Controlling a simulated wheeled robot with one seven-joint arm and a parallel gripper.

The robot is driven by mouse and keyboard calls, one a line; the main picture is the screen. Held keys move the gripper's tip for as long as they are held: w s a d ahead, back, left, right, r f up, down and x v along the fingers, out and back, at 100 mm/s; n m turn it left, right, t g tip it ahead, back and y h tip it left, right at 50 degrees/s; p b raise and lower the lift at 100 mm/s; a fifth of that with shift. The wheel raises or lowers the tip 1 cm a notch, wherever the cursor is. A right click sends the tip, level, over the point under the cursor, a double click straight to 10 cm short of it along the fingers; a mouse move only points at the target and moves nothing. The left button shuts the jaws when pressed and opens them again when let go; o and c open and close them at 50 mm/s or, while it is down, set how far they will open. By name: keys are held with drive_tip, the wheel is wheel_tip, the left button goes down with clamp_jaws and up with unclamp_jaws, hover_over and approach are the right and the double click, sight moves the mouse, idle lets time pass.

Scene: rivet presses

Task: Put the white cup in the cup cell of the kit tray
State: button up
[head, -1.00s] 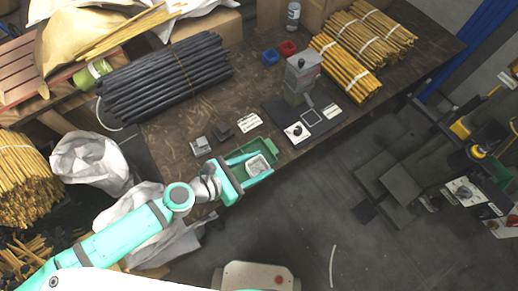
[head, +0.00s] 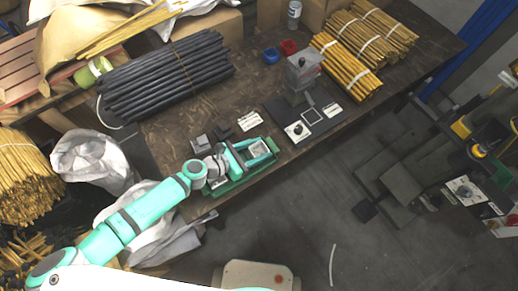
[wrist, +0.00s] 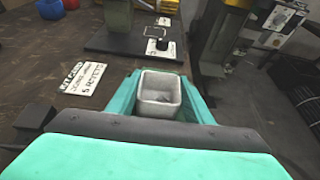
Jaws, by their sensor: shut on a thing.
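The white cup (head: 259,149), a small square-sided cup, is between the fingers of my gripper (head: 262,152). In the wrist view the cup (wrist: 160,92) stands upright with its open top showing, and my gripper's teal fingers (wrist: 160,97) are closed on its two sides. The green kit tray (head: 232,186) lies at the table's front edge, under and beside my gripper. My gripper and arm hide most of it, so the cup cell and the cup's height above the tray cannot be told.
A grey press (head: 301,72) stands on a dark base behind the tray. Small grey blocks (head: 200,144) and a white label card (head: 249,121) lie close by. Blue (head: 271,56) and red (head: 289,47) bins, black rods (head: 165,78) and yellow bundles (head: 346,66) stand further back.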

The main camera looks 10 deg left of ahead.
drive_tip(key=shift+f, duration=0.3)
drive_tip(key=o, duration=1.1)
drive_tip(key=v, duration=1.2)
